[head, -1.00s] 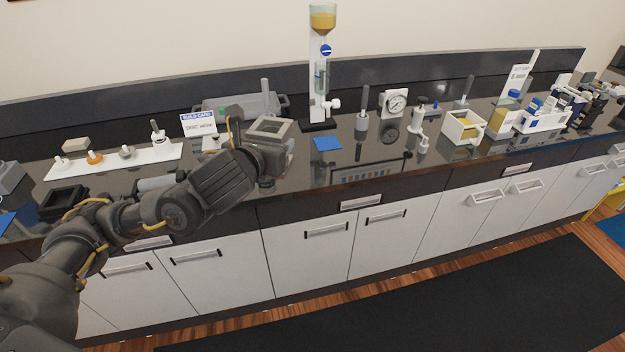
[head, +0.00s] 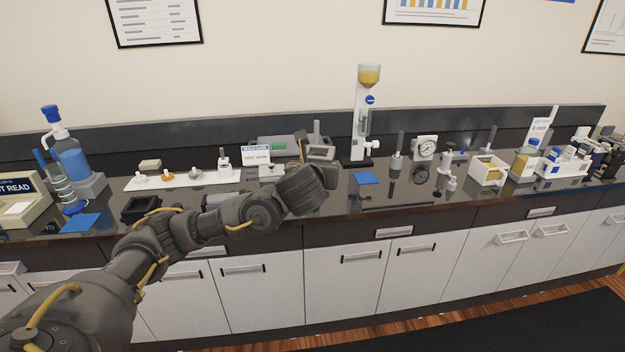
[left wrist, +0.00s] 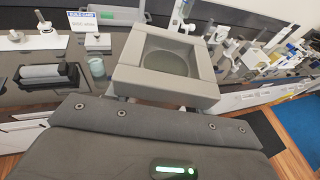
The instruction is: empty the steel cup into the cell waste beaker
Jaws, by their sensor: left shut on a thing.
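My left gripper (head: 320,152) is over the bench, left of the funnel stand. In the left wrist view its grey jaws (left wrist: 165,64) are shut around a round, open-topped vessel, apparently the steel cup (left wrist: 166,58). Only the inside and rim of the cup show; what it contains cannot be told. The jaws look close to level. A small clear glass beaker (left wrist: 97,67) stands on the bench left of the gripper in the left wrist view; I cannot read a label to tell whether it is the cell waste beaker. My right gripper is not in view.
The funnel stand (head: 369,76) with amber oil stands right of the gripper. A build card (head: 255,153) and a white strip (head: 205,177) of small fittings are to the left. A blue mat (head: 366,178) lies in front of the stand. A wash bottle (head: 72,160) stands far left.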

